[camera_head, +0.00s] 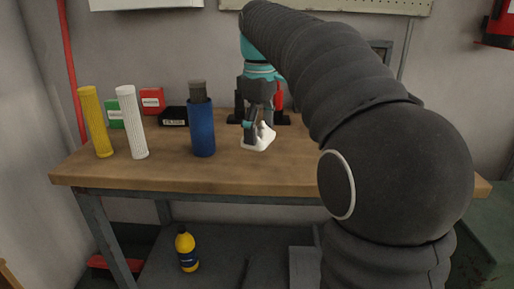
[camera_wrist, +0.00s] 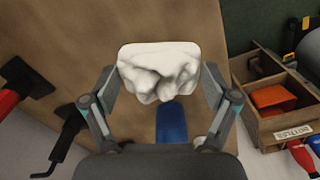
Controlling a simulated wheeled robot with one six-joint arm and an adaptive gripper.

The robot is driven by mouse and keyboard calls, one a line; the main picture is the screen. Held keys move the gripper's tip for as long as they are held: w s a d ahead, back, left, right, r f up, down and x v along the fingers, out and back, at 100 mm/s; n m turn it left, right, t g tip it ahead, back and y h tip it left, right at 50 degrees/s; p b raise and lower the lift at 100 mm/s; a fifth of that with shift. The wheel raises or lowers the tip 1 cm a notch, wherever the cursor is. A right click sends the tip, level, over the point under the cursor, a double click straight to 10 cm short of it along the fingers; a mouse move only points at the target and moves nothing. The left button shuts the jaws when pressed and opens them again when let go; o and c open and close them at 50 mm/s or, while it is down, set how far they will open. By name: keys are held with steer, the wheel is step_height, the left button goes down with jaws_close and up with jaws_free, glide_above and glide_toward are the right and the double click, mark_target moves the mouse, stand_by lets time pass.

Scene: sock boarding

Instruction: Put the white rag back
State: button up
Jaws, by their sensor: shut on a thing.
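The white rag (camera_head: 263,137) is a crumpled, soft lump at my gripper (camera_head: 252,132), over the wooden workbench (camera_head: 280,176). In the wrist view the rag (camera_wrist: 158,60) fills the space between the two fingers of my gripper (camera_wrist: 160,85), which are shut on it. The rag bulges out beyond the fingertips. I cannot tell whether its underside touches the bench top.
A blue cylinder (camera_head: 201,128) with a dark top stands left of my gripper. White (camera_head: 131,122) and yellow (camera_head: 95,122) ribbed cylinders stand farther left. A wooden box (camera_wrist: 272,100) holds an orange item. A yellow bottle (camera_head: 187,250) is below the bench.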

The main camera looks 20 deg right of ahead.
mark_target(256, 147)
steer(key=shift+a+f, duration=0.4)
steer(key=shift+f, duration=0.1)
steer(key=shift+f+b, duration=0.4)
steer(key=shift+f, duration=1.35)
steer(key=shift+f, duration=0.1)
steer(key=o, duration=0.9)
step_height(256, 147, up, 12)
steer(key=shift+r+p, duration=0.15)
steer(key=shift+p, duration=0.6)
